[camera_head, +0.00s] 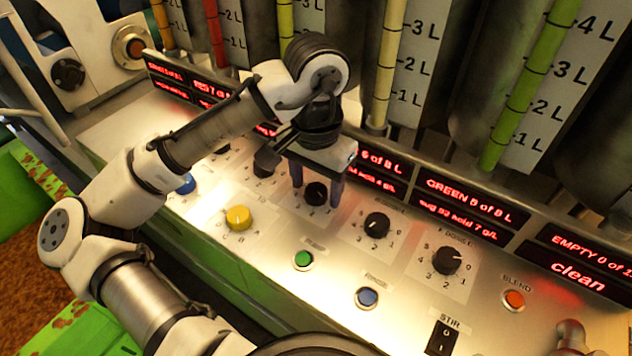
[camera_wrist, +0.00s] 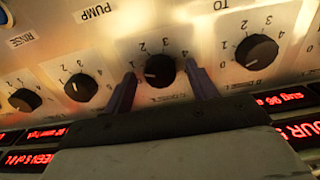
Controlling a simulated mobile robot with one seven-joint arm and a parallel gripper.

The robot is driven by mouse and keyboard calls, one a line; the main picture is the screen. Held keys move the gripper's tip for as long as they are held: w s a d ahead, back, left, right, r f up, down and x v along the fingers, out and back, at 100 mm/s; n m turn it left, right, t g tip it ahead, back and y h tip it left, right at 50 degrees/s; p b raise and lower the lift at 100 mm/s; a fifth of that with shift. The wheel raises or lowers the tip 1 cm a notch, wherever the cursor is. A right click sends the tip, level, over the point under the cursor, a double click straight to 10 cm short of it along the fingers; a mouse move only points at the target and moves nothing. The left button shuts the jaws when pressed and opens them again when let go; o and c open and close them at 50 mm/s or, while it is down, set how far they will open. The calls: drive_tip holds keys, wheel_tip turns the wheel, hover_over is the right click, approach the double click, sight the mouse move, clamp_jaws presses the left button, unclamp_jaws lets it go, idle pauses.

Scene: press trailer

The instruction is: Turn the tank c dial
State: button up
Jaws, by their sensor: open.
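A row of black dials with number scales runs along the sloping metal panel. My gripper (camera_head: 317,186) is open over one black dial (camera_head: 316,194), with a finger on each side of it. In the wrist view this dial (camera_wrist: 160,71) sits between the two dark fingers, and a gap seems to show on both sides. Its white pointer line faces left in that view, with numbers around it. I cannot read a tank letter at this dial. Neighbouring dials are one to its right in the head view (camera_head: 377,225) and one to its left (camera_head: 266,163).
Red displays (camera_head: 464,206) and tall tanks with level tubes (camera_head: 525,90) stand behind. A further black dial (camera_head: 447,260) is at right.

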drive_tip(key=shift+f, duration=0.1)
drive_tip(key=c, duration=1)
drive_tip(key=m+p, duration=0.1)
drive_tip(key=m, duration=0.1)
drive_tip(key=m+p, duration=0.1)
drive_tip(key=shift+r+m+p, duration=0.2)
drive_tip(key=shift+m+p, duration=0.15)
drive_tip(key=shift+m, duration=0.05)
drive_tip(key=m+p, duration=0.2)
drive_tip(key=m, duration=0.2)
drive_tip(key=shift+f+m, duration=0.15)
drive_tip(key=shift+m, duration=0.25)
drive_tip(key=o, duration=1)
